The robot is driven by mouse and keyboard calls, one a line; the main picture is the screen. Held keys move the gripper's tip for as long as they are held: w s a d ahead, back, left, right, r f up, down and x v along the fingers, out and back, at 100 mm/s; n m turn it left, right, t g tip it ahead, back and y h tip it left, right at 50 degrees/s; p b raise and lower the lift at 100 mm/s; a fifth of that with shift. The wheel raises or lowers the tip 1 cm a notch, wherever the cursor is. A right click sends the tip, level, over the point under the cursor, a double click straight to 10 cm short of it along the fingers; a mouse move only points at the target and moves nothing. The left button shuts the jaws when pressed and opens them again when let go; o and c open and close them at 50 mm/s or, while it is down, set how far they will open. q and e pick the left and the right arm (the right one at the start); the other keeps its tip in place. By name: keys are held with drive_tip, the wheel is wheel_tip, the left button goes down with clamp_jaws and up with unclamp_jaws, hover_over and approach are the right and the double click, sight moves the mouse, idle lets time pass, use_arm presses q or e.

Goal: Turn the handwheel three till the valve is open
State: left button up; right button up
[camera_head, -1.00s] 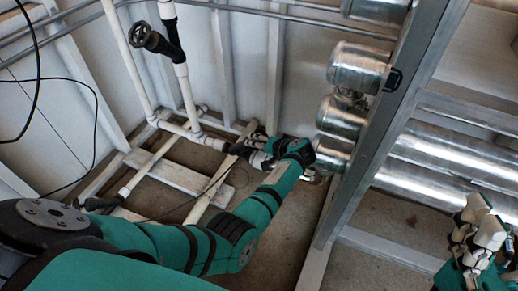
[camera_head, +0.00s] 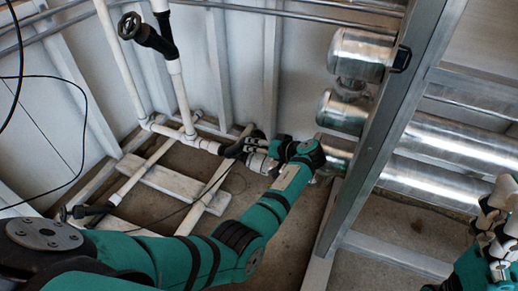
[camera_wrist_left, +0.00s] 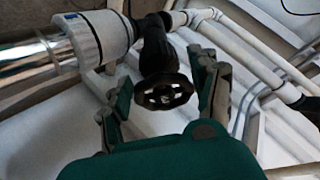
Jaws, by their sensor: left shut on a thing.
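A black handwheel (camera_wrist_left: 165,93) on a dark valve body (camera_wrist_left: 154,45) sits between the two fingers of my left gripper (camera_wrist_left: 163,90) in the left wrist view. The gripper is shut on it, one finger on each side of the wheel. In the head view my left gripper (camera_head: 264,151) is low at the centre, by the dark valve on the white pipe, and my own wrist hides part of it. No number shows on the wheel. My right gripper (camera_head: 496,222) is at the right edge, away from the valves; its jaw gap is unclear.
Another black handwheel (camera_head: 130,26) is at upper left and a dark valve (camera_head: 82,211) at lower left. Shiny metal cylinders (camera_head: 358,55) and a metal post (camera_head: 378,125) stand right of my left gripper. A black cable (camera_head: 83,130) hangs at left.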

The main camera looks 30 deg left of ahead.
use_arm(q)
drive_tip(key=shift+w+d, duration=0.2)
drive_tip(key=shift+d, duration=0.05)
drive_tip(key=o, duration=0.8)
drive_tip(key=shift+c, duration=0.2)
drive_tip(key=o, duration=0.5)
drive_tip(key=shift+w, duration=0.1)
drive_tip(key=shift+o, duration=0.2)
drive_tip(key=shift+a, duration=0.1)
